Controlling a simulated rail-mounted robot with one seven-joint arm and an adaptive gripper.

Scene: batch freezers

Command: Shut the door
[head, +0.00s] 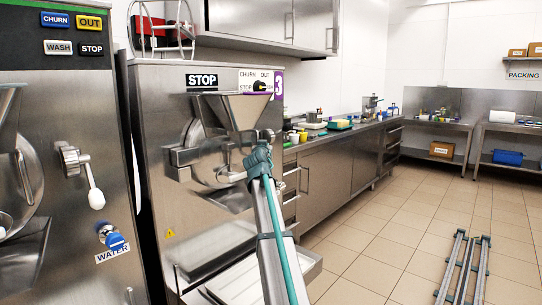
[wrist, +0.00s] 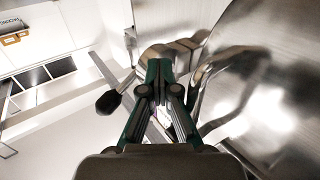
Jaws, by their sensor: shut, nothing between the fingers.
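The door (head: 208,160) is a round steel plate on the front of the middle machine, below a steel hopper (head: 228,108). My gripper (head: 260,155) is in front of its right side and hides part of it. I cannot tell whether the door stands fully against the machine. In the wrist view my gripper (wrist: 160,68) has its fingers together and empty. A large shiny curved steel surface, likely the door (wrist: 275,75), fills the right. A bent steel bar (wrist: 225,85) is close to the right finger. A lever with a black knob (wrist: 108,102) is to the left.
Another machine (head: 70,140) stands at the left, with a white-handled lever (head: 92,190) and a blue water tap (head: 112,238). A counter (head: 345,145) with small items runs along the back wall. Grey rails (head: 465,265) lie on the tiled floor, which is otherwise clear at right.

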